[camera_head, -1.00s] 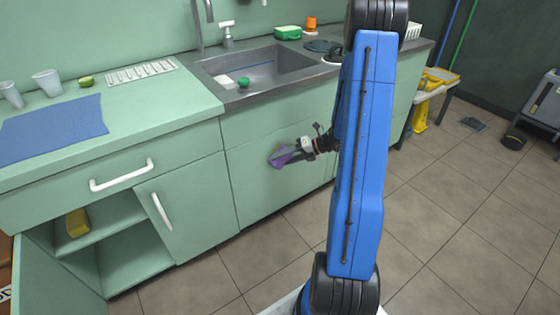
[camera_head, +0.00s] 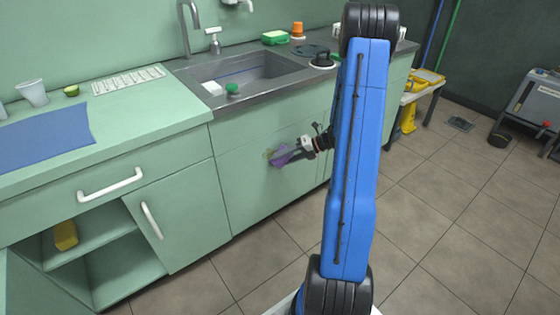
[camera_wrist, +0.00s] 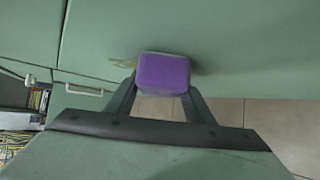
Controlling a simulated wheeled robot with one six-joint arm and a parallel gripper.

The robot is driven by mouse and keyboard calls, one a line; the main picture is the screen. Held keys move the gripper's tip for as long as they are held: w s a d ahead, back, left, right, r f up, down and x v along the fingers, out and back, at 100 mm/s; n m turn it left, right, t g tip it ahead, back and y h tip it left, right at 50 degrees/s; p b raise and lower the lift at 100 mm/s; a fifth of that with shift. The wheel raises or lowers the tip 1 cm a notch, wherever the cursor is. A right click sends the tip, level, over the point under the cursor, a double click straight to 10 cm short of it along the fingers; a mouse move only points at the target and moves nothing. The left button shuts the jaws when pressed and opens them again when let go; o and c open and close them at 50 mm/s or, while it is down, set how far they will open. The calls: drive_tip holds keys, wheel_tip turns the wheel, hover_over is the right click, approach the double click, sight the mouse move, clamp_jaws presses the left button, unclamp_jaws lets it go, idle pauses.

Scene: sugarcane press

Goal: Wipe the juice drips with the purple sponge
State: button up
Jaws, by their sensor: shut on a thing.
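The purple sponge (camera_head: 279,158) is held in my gripper (camera_head: 293,151) in front of the green cabinet face below the sink. In the wrist view the sponge (camera_wrist: 163,74) sits between the two dark fingers, shut on its sides. A yellowish drip stain (camera_head: 267,153) shows on the cabinet front just left of the sponge. The stain also shows in the wrist view (camera_wrist: 124,63), partly hidden by the sponge. The sponge is close to the cabinet face; I cannot tell whether it touches.
The sink (camera_head: 245,72) and counter are above. An open shelf bay (camera_head: 90,225) with a yellow item (camera_head: 65,235) is at lower left. A cabinet door handle (camera_head: 152,220) sticks out left of the gripper.

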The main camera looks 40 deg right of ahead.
sight(273, 163)
drive_tip(key=shift+w+d, duration=0.1)
drive_tip(key=shift+d, duration=2.4)
drive_tip(key=shift+a, duration=0.1)
drive_tip(key=shift+s+a, duration=0.15)
drive_tip(key=shift+a, duration=2.45)
drive_tip(key=shift+s+a, duration=0.1)
drive_tip(key=shift+a, duration=2.45)
drive_tip(key=shift+w+a, duration=0.1)
drive_tip(key=shift+a, duration=1.55)
drive_tip(key=shift+r, duration=1.2)
drive_tip(key=shift+d, duration=1.7)
drive_tip(key=shift+w+d, duration=0.2)
drive_tip(key=shift+d, duration=5)
drive_tip(key=shift+a, duration=0.15)
